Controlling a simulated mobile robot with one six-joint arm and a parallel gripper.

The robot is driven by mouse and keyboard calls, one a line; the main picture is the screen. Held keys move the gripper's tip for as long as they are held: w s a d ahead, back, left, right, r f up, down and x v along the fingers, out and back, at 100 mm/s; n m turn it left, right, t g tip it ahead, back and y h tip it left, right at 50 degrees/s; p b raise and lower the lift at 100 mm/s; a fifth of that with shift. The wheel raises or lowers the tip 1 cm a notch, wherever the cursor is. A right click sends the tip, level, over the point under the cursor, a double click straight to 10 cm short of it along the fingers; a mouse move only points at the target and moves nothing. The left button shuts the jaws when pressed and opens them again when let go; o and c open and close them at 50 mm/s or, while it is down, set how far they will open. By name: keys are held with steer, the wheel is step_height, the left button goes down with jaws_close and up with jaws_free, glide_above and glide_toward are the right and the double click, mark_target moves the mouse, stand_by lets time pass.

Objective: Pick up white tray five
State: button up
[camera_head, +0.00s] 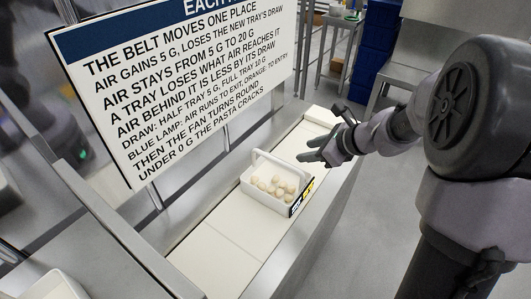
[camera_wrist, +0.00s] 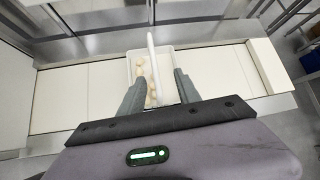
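A white tray (camera_head: 268,206) with an upright arched handle (camera_head: 282,166) stands on the pale belt and holds several round cream pasta pieces (camera_head: 272,186). A black and yellow label is on its right end; I cannot read a number on it. My gripper (camera_head: 325,133) is open and empty, above and to the right of the tray in the head view. In the wrist view, the handle (camera_wrist: 153,62) lies in line with the gap between my open fingers (camera_wrist: 159,86), with the tray (camera_wrist: 134,53) beyond them. The fingers look apart from the handle.
The belt (camera_head: 215,240) is bare on both sides of the tray. A large sign (camera_head: 185,80) stands behind the belt. Part of another white container (camera_head: 52,286) shows at the bottom left. A raised white block (camera_wrist: 268,65) sits at the belt's right in the wrist view.

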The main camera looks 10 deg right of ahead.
steer(key=b, duration=0.3)
glide_toward(279, 160)
steer(key=x, duration=0.5)
steer(key=shift+w+d+f, duration=0.1)
steer(key=shift+d+f, duration=0.15)
steer(key=shift+d, duration=0.05)
steer(key=b+x, duration=0.1)
steer(key=x, duration=0.2)
steer(key=b+x, duration=0.1)
steer(key=x, duration=0.2)
steer(key=shift+a+r, duration=0.1)
steer(key=shift+a, duration=0.3)
steer(key=shift+r, duration=0.1)
steer(key=shift+c, duration=0.9)
jaws_close()
